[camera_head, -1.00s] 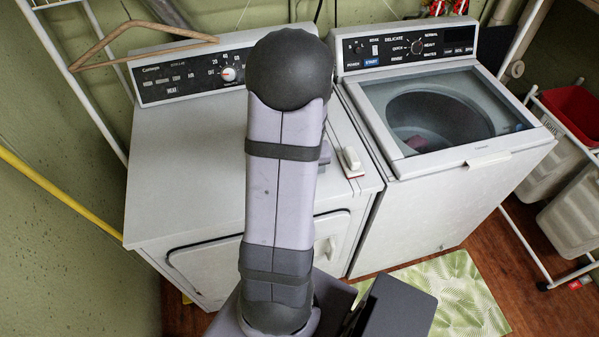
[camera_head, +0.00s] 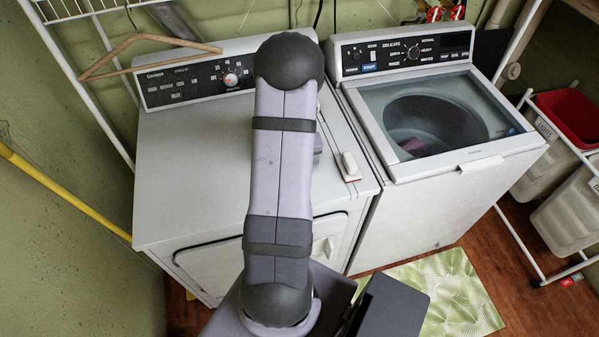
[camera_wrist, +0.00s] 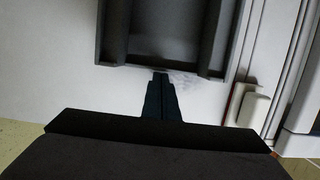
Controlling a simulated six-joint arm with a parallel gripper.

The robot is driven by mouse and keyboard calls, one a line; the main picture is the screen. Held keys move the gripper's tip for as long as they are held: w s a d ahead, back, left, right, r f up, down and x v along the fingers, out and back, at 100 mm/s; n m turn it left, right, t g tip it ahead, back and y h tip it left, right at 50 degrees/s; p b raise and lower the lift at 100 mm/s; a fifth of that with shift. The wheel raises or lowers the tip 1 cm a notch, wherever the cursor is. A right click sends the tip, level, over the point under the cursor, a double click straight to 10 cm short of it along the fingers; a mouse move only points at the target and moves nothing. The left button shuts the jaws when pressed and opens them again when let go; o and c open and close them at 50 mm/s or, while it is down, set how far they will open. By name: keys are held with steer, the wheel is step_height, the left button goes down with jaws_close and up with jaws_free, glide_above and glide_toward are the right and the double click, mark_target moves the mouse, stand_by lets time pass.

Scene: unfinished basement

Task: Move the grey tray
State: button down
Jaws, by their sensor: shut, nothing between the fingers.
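The grey tray (camera_wrist: 165,35) shows at the top of the wrist view, a dark grey piece with raised side walls, cut off by the frame. It lies on the white top of the dryer (camera_head: 190,150). My gripper (camera_wrist: 160,76) is shut and empty, its fingertips at or just short of the tray's near edge. I cannot tell whether they touch it. In the head view my arm hides the gripper and most or all of the tray. A small grey part shows right of the arm, too little to identify.
A white brush-like object (camera_head: 349,166) lies on the dryer's right edge, and also shows in the wrist view (camera_wrist: 253,108). A washer (camera_head: 450,130) with a see-through lid stands to the right. A wooden hanger (camera_head: 150,52) hangs at the back left. The dryer's left side is clear.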

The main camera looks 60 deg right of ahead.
steer(key=w+d+p, duration=0.3)
steer(key=p, duration=0.1)
steer(key=shift+w+d+r, duration=0.2)
steer(key=shift+r, duration=0.05)
steer(key=w+d+b, duration=0.1)
steer(key=w+d, duration=0.1)
steer(key=w+d+b, duration=0.1)
steer(key=w+d, duration=0.1)
steer(key=w+d+f, duration=0.1)
steer(key=w+d, duration=0.1)
steer(key=shift+w+d+b, duration=0.15)
steer(key=shift+w+b, duration=0.05)
steer(key=shift+b, duration=0.2)
steer(key=shift+w+d+r+b, duration=0.25)
steer(key=shift+w+d+b, duration=0.05)
steer(key=shift+w+d, duration=0.2)
steer(key=shift+s+a, duration=0.15)
steer(key=shift+s, duration=0.05)
steer(key=shift+s+a+r+p, duration=0.15)
steer(key=shift+s+a+p, duration=0.4)
steer(key=shift+s+a, duration=0.1)
steer(key=shift+s+a+p, duration=0.5)
steer(key=shift+s+a, duration=0.25)
steer(key=b+v, duration=0.5)
steer(key=v, duration=0.4)
steer(key=shift+r, duration=0.4)
